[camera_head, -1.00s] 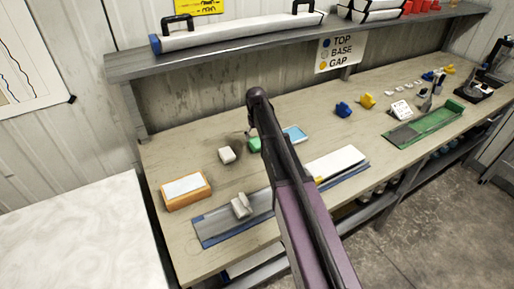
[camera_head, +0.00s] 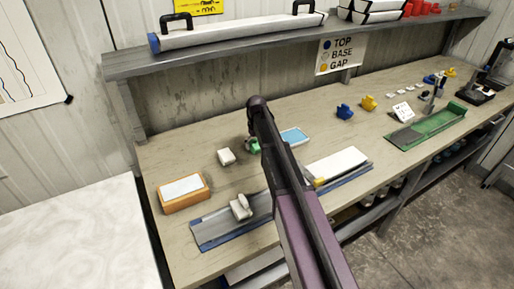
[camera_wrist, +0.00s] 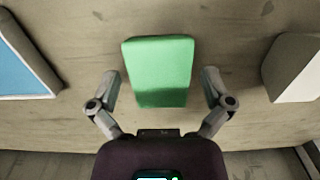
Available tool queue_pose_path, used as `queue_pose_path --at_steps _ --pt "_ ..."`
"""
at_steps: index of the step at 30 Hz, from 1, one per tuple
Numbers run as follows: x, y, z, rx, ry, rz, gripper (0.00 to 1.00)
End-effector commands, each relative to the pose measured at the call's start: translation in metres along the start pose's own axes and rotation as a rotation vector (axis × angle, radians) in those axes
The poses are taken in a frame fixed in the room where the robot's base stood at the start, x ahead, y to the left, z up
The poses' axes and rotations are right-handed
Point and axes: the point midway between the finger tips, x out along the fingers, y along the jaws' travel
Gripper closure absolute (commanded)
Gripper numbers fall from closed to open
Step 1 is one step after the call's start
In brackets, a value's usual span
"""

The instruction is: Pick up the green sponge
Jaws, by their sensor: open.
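The green sponge (camera_wrist: 158,68) is a block on the wooden bench, seen in the wrist view between the fingers of my gripper (camera_wrist: 165,90). The fingers are open, one on each side of its near part, with a gap on both sides. In the head view the sponge (camera_head: 254,147) shows only in part, as my arm and gripper (camera_head: 249,142) cover much of it. I cannot tell the exact height of the fingertips above the bench.
A blue-topped tray (camera_head: 295,136) lies right of the sponge in the head view, and a white block (camera_head: 226,156) lies left of it. An orange box (camera_head: 184,193) and a long grey tray (camera_head: 217,230) are nearer. A shelf (camera_head: 300,42) runs above the bench's back.

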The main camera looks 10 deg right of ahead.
Motion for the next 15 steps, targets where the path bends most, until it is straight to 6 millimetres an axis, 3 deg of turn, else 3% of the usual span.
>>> queue_pose_path --at_steps 5,7,12,15 --pt "0.0000 -0.0001 0.0000 0.000 0.000 0.000 0.00" --pt "0.0000 -0.0002 -0.0001 0.000 0.000 0.000 0.18" --pt "0.0000 -0.0002 -0.0001 0.000 0.000 0.000 0.52" --pt "0.0000 -0.0003 -0.0001 0.000 0.000 0.000 0.54"
